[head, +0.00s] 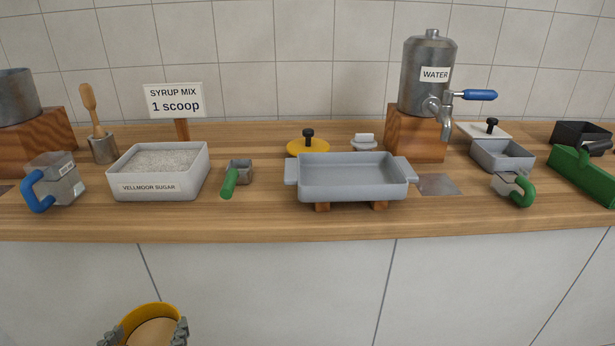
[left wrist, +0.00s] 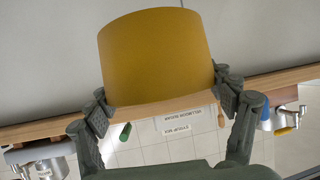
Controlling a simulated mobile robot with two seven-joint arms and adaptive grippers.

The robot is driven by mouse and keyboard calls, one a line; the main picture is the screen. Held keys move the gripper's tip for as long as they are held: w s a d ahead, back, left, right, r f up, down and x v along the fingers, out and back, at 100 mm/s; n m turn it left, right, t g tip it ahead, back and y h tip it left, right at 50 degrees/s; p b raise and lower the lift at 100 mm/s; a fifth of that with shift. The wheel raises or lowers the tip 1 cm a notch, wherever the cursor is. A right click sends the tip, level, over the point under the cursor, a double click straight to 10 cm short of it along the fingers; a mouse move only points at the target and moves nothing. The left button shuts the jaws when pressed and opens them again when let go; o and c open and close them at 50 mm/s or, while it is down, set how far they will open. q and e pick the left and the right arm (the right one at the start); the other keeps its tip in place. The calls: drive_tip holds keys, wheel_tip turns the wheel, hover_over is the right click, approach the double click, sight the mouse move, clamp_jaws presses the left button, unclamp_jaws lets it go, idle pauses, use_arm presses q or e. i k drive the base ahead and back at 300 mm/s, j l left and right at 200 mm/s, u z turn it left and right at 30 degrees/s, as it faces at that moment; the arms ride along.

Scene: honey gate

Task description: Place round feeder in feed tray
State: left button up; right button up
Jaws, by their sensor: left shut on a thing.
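The round feeder (head: 150,312) is a yellow cylinder with a tan inside, low in the head view in front of the counter. My left gripper (head: 148,332) is shut on it, one finger on each side. In the left wrist view the feeder (left wrist: 158,55) fills the top middle between the fingers. The feed tray (head: 352,182) looks to be the grey rectangular tray with side handles, standing on wooden blocks at the counter's front middle. It is to the right of and above the gripper in the picture; its inside looks empty. My right gripper is not in view.
A white sugar box (head: 160,185) and a green-handled scoop (head: 232,178) stand left of the tray. A yellow lid (head: 308,149) lies behind it. A water tank (head: 428,75) on a wooden block stands behind right. The counter's front edge lies between feeder and tray.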

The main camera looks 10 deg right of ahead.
sight(348, 179)
drive_tip(key=l+z, duration=0.25)
drive_tip(key=l, duration=1.2)
drive_tip(key=k, duration=0.05)
